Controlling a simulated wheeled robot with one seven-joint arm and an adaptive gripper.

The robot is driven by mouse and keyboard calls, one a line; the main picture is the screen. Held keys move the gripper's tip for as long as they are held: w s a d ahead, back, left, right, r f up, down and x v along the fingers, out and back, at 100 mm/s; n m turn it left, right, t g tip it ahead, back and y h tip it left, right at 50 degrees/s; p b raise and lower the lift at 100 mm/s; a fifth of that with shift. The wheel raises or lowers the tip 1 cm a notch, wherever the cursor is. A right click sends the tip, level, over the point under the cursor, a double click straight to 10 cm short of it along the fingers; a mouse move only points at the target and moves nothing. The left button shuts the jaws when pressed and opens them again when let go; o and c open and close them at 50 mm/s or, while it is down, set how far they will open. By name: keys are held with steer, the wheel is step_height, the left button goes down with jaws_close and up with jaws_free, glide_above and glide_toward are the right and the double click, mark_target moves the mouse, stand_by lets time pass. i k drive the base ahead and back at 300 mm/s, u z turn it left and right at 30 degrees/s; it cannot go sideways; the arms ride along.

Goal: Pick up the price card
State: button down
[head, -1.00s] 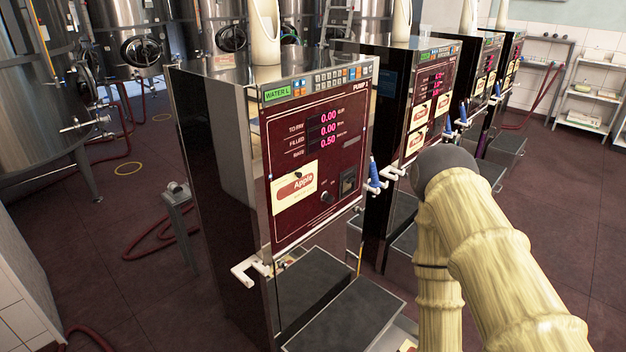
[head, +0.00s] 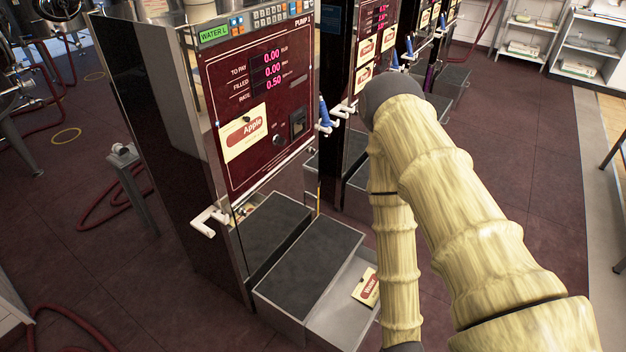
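A cream price card with a red label reading "Water" (head: 366,288) lies on the light grey metal shelf at the foot of the nearest pump, just left of my arm. Another cream card with a red "Apple" label (head: 245,133) is fixed to the dark red front panel of that pump (head: 285,160). My arm, in a pale yellow ribbed cover, crosses the right half of the view. My gripper is not visible.
Dark-topped steps (head: 310,262) stand in front of the pump, beside the low shelf. A white nozzle holder (head: 209,222) sticks out at its left edge. More pumps stand behind. Red hoses (head: 60,318) lie on the floor at left. Open floor (head: 530,150) is at right.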

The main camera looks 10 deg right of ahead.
mark_target(366, 291)
steer(key=z, duration=1.2)
steer(key=k, duration=0.35)
steer(key=u, duration=1.4)
steer(key=i, duration=1.35)
steer(key=z, duration=0.95)
steer(key=i, duration=0.35)
steer(key=z, duration=0.2)
